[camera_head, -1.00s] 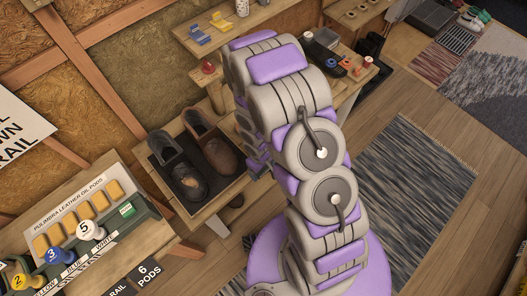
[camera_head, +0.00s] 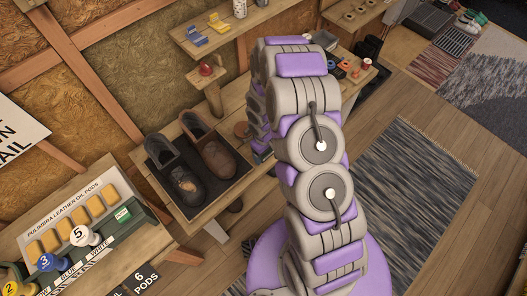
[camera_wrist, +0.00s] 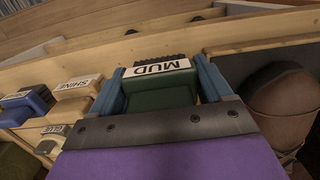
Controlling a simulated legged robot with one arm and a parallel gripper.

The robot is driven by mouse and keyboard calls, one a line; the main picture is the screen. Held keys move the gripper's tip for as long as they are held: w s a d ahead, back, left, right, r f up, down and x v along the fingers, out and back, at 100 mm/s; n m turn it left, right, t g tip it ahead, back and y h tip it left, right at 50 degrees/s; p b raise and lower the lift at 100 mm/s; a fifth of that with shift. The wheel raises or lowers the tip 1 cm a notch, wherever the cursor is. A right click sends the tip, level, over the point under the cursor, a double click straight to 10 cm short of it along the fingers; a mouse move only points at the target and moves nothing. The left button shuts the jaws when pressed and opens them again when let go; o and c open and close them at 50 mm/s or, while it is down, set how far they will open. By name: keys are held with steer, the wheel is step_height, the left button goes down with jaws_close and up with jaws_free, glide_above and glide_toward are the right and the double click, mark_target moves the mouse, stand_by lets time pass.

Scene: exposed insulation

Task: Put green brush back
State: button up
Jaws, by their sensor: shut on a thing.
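The green brush (camera_wrist: 160,97) is between the two blue fingers of my gripper (camera_wrist: 160,82) in the wrist view. The gripper is shut on it. A wooden block labelled SHINE (camera_wrist: 76,86) and a blue brush (camera_wrist: 35,98) with a white label lie to the left of the gripper. In the head view my arm hides the gripper and the green brush.
A brown shoe (camera_wrist: 284,100) in a dark tray is close to the gripper's right. In the head view, the tray (camera_head: 222,192) holds a pair of shoes on the bench. An oil pod rack (camera_head: 75,219) stands at lower left. A shelf (camera_head: 222,32) is on the wall.

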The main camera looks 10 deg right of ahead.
steer(key=shift+w+f, duration=0.15)
steer(key=shift+w, duration=0.55)
steer(key=shift+w+f, duration=0.1)
steer(key=shift+w, duration=0.55)
step_height(320, 180, down, 4)
steer(key=shift+r+b, duration=0.25)
steer(key=shift+b, duration=0.45)
steer(key=shift+r, duration=0.1)
steer(key=o, duration=0.9)
steer(key=shift+o, duration=0.2)
